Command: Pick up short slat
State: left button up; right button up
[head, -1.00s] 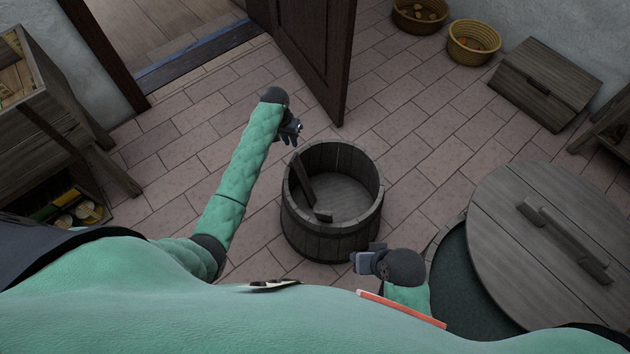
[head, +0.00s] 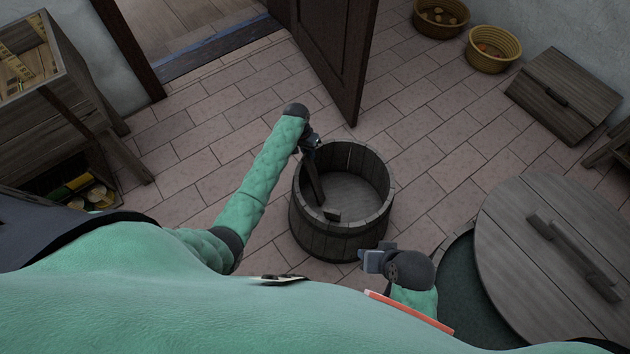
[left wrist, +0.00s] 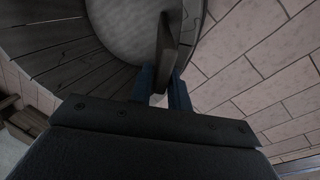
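A dark wooden slat (head: 315,186) leans inside the round wooden tub (head: 341,240), its upper end at the left rim. A small wooden piece (head: 332,214) shows at its foot. My left gripper (head: 312,143) is at the slat's upper end. In the left wrist view the slat (left wrist: 168,45) runs down between the two fingers of my left gripper (left wrist: 162,88). I cannot tell whether the fingers press on it. My right gripper (head: 372,260) is right of the tub's near side, outside it, holding nothing visible; its finger gap is unclear.
A large round lid (head: 520,255) with a handle lies over a dark opening at the right. An open door (head: 335,50) stands behind the tub. Yellow baskets (head: 493,50) and a wooden box (head: 562,95) line the far right.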

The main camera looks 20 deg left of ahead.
pick_arm(q)
grip_shut()
